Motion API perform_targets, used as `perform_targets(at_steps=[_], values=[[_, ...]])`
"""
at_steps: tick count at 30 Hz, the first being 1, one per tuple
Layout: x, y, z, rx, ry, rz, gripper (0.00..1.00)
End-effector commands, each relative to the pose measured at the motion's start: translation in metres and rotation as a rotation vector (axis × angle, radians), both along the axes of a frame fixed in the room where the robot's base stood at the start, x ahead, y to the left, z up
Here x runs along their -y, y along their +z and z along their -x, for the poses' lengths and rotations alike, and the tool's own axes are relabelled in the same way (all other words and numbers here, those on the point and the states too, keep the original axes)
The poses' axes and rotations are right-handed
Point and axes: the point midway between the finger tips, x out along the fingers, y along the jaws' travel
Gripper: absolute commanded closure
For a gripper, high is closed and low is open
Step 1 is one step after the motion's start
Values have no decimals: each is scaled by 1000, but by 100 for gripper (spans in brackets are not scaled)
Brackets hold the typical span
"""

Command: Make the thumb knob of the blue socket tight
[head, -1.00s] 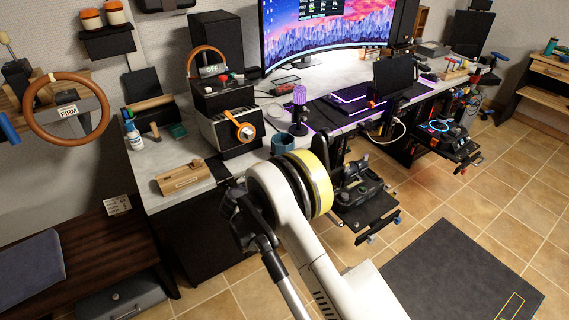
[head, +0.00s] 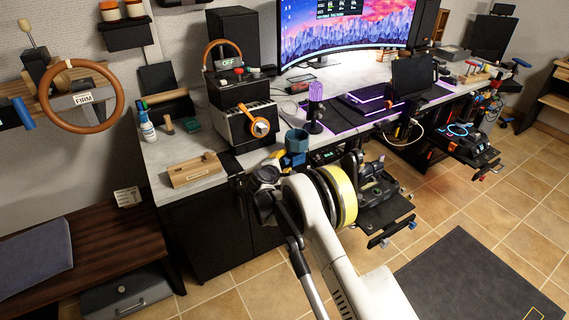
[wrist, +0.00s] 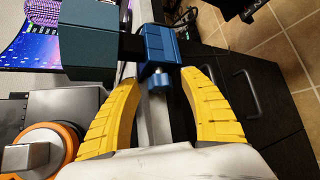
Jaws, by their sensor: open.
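The blue socket (wrist: 166,45) is at the top middle of the wrist view, fixed at the desk's front edge and joined to a dark teal block (wrist: 88,42). Its small blue thumb knob (wrist: 160,82) points toward my gripper. My gripper (wrist: 160,78) is open, with one yellow finger on each side of the knob and a gap on both sides. In the head view the socket (head: 297,141) shows as a blue shape at the desk edge, just beyond my gripper (head: 279,157). The knob cannot be made out there, and my wrist hides part of the area.
An orange-ringed dial (wrist: 50,145) on a box is close to the left finger in the wrist view. Dark drawers (wrist: 245,90) lie to the right. In the head view a wooden block (head: 194,171) and a microphone (head: 315,105) stand on the desk (head: 220,150).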

Motion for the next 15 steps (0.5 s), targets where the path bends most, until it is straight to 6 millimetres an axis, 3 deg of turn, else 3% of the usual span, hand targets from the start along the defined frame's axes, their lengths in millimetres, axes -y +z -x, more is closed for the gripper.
perform_targets(at_steps=[2, 7, 15], values=[[0, 0, 0, 0, 0, 0, 49], [0, 0, 0, 0, 0, 0, 99], [0, 0, 0, 13, 0, -10, 100]])
